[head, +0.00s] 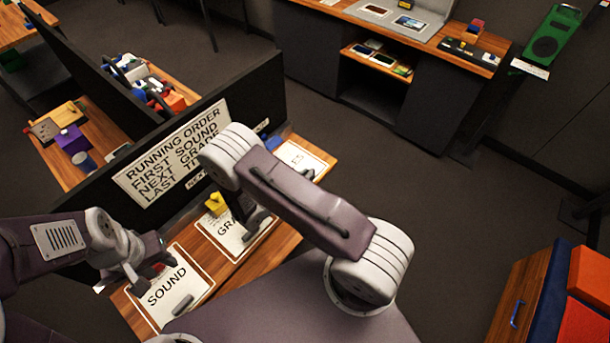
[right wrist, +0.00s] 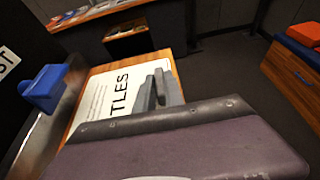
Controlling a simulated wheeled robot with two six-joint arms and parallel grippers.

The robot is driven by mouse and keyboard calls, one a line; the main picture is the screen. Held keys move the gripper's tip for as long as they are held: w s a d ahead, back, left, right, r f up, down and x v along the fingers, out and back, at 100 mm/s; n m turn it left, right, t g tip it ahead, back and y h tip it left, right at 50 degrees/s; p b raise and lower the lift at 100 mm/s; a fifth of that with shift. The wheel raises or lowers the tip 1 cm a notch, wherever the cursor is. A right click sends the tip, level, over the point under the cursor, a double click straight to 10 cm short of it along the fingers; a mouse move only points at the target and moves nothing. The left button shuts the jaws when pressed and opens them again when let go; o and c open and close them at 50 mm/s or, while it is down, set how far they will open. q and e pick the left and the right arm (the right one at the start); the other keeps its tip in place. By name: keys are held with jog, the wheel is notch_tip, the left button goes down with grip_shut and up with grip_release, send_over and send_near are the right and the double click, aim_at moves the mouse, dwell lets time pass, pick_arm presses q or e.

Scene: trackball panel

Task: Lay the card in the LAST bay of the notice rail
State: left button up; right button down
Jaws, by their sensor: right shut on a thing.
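The white card lettered TITLES (right wrist: 112,98) is at the far end of the rail, beside a blue block (right wrist: 42,88). In the head view this card (head: 298,157) shows partly past my right arm. My right gripper (right wrist: 160,90) is shut at the card's grey grip; my own arm hides much of the contact. I cannot tell whether the card is fully down. The SOUND card (head: 160,290) lies at the near end and the GRADE card (head: 222,232) in the middle, partly covered by my right arm. My left gripper (head: 150,275) is open and empty above the SOUND card.
A black panel behind the cards bears a running order sign (head: 170,150). A yellow block (head: 215,203) stands by the GRADE card. Small items lie on a wooden table (head: 98,160) behind the panel. A dark counter (head: 385,100) stands at the back, with clear floor before it.

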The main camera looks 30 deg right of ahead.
jog(key=c, duration=1.8)
grip_release()
jog(key=shift+s+f, duration=0.1)
jog(key=shift+f, duration=0.05)
jog(key=shift+c, duration=0.2)
jog(key=o, duration=0.4)
jog(key=shift+r, duration=0.25)
jog(key=shift+a, duration=0.25)
jog(key=b+v, duration=0.2)
jog(key=v, duration=0.8)
jog(key=shift+s+a+b, duration=0.2)
jog(key=shift+a+b, duration=0.05)
jog(key=shift+b, duration=0.05)
jog(key=shift+s+a+r, duration=0.25)
jog(key=shift+a+r, duration=0.05)
jog(key=shift+r, duration=0.05)
